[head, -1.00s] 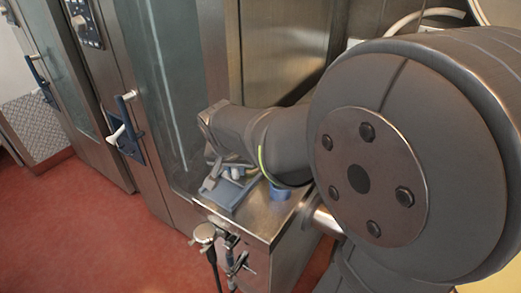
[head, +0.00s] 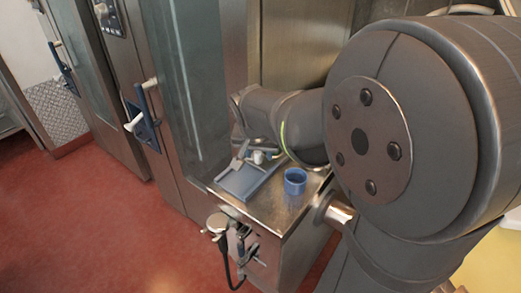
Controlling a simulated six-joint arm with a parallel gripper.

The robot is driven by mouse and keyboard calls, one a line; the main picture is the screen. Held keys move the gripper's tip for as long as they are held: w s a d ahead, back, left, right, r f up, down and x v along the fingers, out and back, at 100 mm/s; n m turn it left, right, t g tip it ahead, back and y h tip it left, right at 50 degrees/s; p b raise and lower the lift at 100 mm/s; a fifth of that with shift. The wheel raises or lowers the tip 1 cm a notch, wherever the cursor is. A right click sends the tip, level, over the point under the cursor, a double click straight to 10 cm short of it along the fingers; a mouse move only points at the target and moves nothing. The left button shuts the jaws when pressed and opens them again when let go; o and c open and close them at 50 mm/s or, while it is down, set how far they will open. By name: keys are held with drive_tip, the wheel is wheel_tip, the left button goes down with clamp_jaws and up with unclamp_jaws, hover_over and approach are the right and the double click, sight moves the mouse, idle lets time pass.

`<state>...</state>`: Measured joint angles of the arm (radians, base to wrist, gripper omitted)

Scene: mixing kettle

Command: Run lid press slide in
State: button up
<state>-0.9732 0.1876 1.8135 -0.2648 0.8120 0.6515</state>
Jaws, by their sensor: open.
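My arm reaches in from the right and ends over a steel counter (head: 290,213) in the head view. My gripper (head: 242,134) is small and partly hidden below the wrist, above the back edge of a blue-grey tray (head: 252,182). It is open, and I see nothing held in it. A grey bar-like piece (head: 237,160) lies over the tray's left part. Small whitish pieces (head: 262,155) show at the tray's back, partly behind the arm. A blue cup (head: 295,181) stands upright to the right of the tray. I cannot make out a lid or a kettle.
A tall steel cabinet with a glass door (head: 180,80) stands left of the counter, with a blue-and-white handle (head: 143,118). A round fitting and black hose (head: 225,250) are on the counter's front. Red floor (head: 90,225) is clear at left.

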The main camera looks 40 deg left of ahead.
drive_tip(key=shift+r, duration=0.1)
drive_tip(key=v, duration=1.7)
drive_tip(key=x, duration=1.7)
drive_tip(key=shift+f, duration=0.25)
drive_tip(key=shift+s+r, duration=0.15)
drive_tip(key=shift+s, duration=0.4)
